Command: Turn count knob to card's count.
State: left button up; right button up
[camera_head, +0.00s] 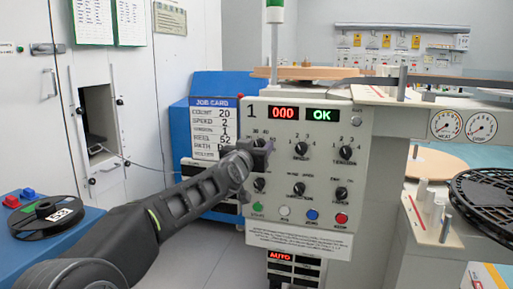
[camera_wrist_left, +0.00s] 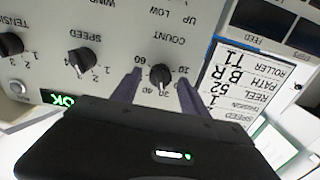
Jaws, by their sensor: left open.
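The count knob (camera_wrist_left: 160,76) is a black round knob under the printed word COUNT, shown upside down in the left wrist view. My left gripper (camera_wrist_left: 158,92) is open, with one finger on each side of the knob and small gaps to it. I cannot tell exactly which number the pointer is at. In the head view my left gripper (camera_head: 262,153) is in front of the panel's upper left knob and mostly hides it. The job card (camera_head: 211,125) is on a white board left of the panel and reads COUNT 20. It also shows in the wrist view (camera_wrist_left: 245,85).
The grey panel (camera_head: 300,215) carries other knobs, such as the speed knob (camera_head: 301,149), and colored buttons below. Its red display (camera_head: 283,113) reads 000, with a green OK beside it. A black reel (camera_head: 52,216) lies on a blue surface at left.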

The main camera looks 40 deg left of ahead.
pick_arm(q)
grip_shut()
dwell(0.4)
jog(key=shift+n, duration=0.4)
jog(key=shift+a+f+n+b, duration=0.1)
jog(key=shift+n+b, duration=0.75)
jog(key=shift+n, duration=3.15)
